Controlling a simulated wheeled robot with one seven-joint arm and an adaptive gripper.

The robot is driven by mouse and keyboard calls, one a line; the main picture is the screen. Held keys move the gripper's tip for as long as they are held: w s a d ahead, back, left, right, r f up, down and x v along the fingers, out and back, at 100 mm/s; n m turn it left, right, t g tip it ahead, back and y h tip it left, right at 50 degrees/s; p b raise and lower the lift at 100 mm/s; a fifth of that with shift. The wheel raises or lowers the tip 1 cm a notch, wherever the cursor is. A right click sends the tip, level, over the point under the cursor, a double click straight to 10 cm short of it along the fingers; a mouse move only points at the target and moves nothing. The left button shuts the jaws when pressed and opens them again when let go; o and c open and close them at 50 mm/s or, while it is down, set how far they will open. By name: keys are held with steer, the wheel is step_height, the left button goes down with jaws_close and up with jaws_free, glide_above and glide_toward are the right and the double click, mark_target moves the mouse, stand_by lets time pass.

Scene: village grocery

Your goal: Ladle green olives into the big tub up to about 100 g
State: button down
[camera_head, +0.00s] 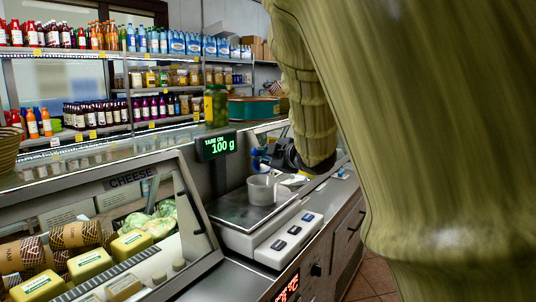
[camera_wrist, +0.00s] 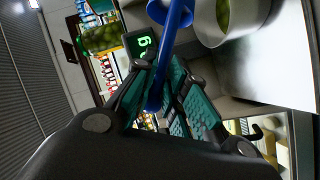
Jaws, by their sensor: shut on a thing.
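A white tub (camera_head: 262,190) stands on the steel pan of the scale. In the wrist view, green olives (camera_wrist: 223,14) show inside the white tub (camera_wrist: 212,38) at the upper right. My gripper (camera_wrist: 160,78) is shut on the blue handle of the ladle (camera_wrist: 178,22), which runs up between the teal finger pads. In the head view, my gripper (camera_head: 284,156) is just behind and above the tub, and a blue part of the ladle (camera_head: 257,161) shows beside it. The ladle's bowl is not clearly visible.
A jar of green olives (camera_head: 215,106) stands behind the display. A glass cheese case (camera_head: 110,235) is at the left, and the scale's button panel (camera_head: 292,240) faces front. Shelves of bottles (camera_head: 160,42) line the back. My arm hides much of the right side.

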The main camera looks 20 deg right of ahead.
steer(key=shift+w+a+y+p, duration=0.3)
steer(key=shift+w+a+p, duration=0.2)
steer(key=shift+p, duration=2.7)
steer(key=shift+w+a+f+n+p, duration=0.1)
steer(key=shift+n+p, duration=0.2)
steer(key=shift+p, duration=0.6)
steer(key=p, duration=0.6)
steer(key=shift+a+f, duration=0.15)
steer(key=shift+a, duration=0.05)
steer(key=p, duration=0.8)
steer(key=shift+s+d+t, duration=0.15)
steer(key=shift+s+t, duration=0.15)
steer(key=shift+s, duration=0.05)
steer(key=p, duration=0.2)
steer(key=s+h+p, duration=0.1)
steer(key=p, duration=0.2)
steer(key=shift+s+d+f+p, duration=0.1)
steer(key=shift+s+d+p, duration=0.05)
steer(key=shift+d+p, duration=0.2)
steer(key=shift+f, duration=0.1)
